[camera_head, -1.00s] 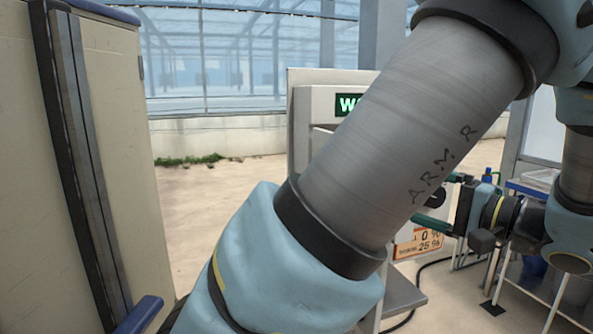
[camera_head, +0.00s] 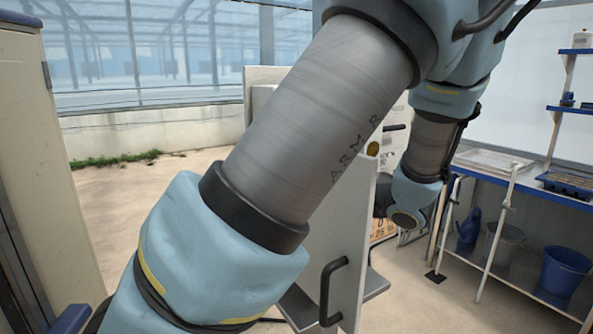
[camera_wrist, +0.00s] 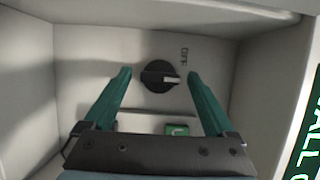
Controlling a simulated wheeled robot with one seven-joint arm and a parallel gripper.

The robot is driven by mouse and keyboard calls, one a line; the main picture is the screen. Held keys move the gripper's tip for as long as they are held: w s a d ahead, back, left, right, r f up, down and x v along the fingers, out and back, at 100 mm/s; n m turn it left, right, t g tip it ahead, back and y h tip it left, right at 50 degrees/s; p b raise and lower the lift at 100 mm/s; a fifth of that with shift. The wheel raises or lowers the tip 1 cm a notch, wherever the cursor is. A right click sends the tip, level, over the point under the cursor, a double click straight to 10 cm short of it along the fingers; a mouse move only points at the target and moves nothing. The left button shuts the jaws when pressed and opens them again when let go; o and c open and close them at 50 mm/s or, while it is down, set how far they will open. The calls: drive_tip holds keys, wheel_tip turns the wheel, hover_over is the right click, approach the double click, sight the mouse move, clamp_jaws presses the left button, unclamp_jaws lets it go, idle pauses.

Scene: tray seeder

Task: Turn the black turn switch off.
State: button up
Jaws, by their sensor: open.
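The black turn switch (camera_wrist: 160,76) sits on the back wall of a pale recess in the wrist view. My gripper (camera_wrist: 159,74) is open, with one green finger on each side of the switch in the picture. I see no clear contact between the fingers and the switch. In the head view the switch and the fingers are hidden behind my arm and a pale open door (camera_head: 345,235).
A small green block (camera_wrist: 177,129) sits below the switch. Recess walls close in on both sides, with a ledge above. The door has a black handle (camera_head: 327,290). A blue-edged shelf bench (camera_head: 520,180) with buckets stands at right. Open floor lies at left.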

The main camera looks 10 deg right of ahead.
drive_tip(key=shift+w+a, duration=0.2)
drive_tip(key=shift+a, duration=0.1)
drive_tip(key=shift+c, duration=0.2)
drive_tip(key=c, duration=1.3)
drive_tip(key=shift+c, duration=0.2)
drive_tip(key=shift+r+n+g+h+p, duration=0.1)
drive_tip(key=shift+n+h+p, duration=0.85)
drive_tip(key=shift+n, duration=0.6)
drive_tip(key=shift+f+n+g+h+p, duration=0.1)
drive_tip(key=shift+n+h+p, duration=0.55)
drive_tip(key=shift+n+p, duration=0.7)
drive_tip(key=shift+r+n+g+h+p, duration=0.1)
drive_tip(key=shift+n+h+p, duration=0.7)
drive_tip(key=shift+n, duration=1)
